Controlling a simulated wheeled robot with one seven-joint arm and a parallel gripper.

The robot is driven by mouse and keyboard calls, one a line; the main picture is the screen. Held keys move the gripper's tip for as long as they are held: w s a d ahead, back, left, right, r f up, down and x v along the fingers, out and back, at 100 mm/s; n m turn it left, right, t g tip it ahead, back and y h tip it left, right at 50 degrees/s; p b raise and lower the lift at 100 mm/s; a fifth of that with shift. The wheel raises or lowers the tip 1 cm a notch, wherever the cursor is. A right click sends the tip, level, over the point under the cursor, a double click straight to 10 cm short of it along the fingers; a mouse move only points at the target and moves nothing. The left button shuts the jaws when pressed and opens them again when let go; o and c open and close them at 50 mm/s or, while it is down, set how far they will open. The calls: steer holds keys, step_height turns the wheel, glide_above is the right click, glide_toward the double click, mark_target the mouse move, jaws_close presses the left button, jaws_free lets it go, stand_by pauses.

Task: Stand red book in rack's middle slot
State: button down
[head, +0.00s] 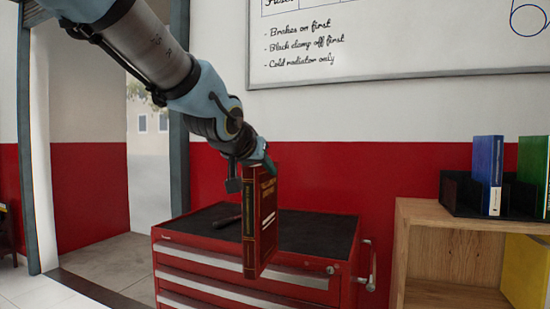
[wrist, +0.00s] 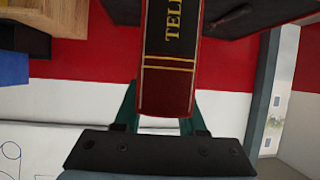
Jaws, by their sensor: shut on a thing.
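The red book (head: 260,222) has gold lettering and hangs upright in my gripper (head: 262,165), in front of the red tool cabinet. In the wrist view the book (wrist: 166,92) sits between the two green fingers of my gripper (wrist: 165,122), which is shut on its top end. The black rack (head: 463,196) stands on a wooden shelf unit at the right. A blue book (head: 487,175) stands in it, and a green book (head: 533,170) stands farther right. The rack's slot between them looks empty. My gripper is well left of the rack.
The red tool cabinet (head: 200,262) has a black top (head: 310,235), with a dark tool (head: 228,222) lying on it. The wooden shelf unit (head: 425,235) holds a yellow item (head: 527,270) below. A whiteboard (head: 400,40) hangs on the wall behind. Open air lies between book and rack.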

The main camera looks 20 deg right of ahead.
steer(key=w+a+f+n+t+y, duration=0.1)
steer(key=w+a+f+n+y, duration=0.1)
steer(key=w+a+f, duration=0.4)
steer(key=w+a+f+n+t+y, duration=0.1)
steer(key=w+a+f+n+y, duration=0.2)
steer(key=a+f, duration=1.3)
steer(key=w+a+f+n+t+y, duration=0.1)
steer(key=w+a+f+n+y, duration=0.1)
steer(key=w+a+f, duration=0.7)
steer(key=a+f, duration=0.2)
steer(key=a, duration=0.3)
steer(key=shift+w+a+n+y, duration=0.25)
steer(key=shift+a+n+y, duration=0.05)
steer(key=shift+a+y, duration=0.1)
steer(key=shift+d+f, duration=0.1)
steer(key=shift+f, duration=0.05)
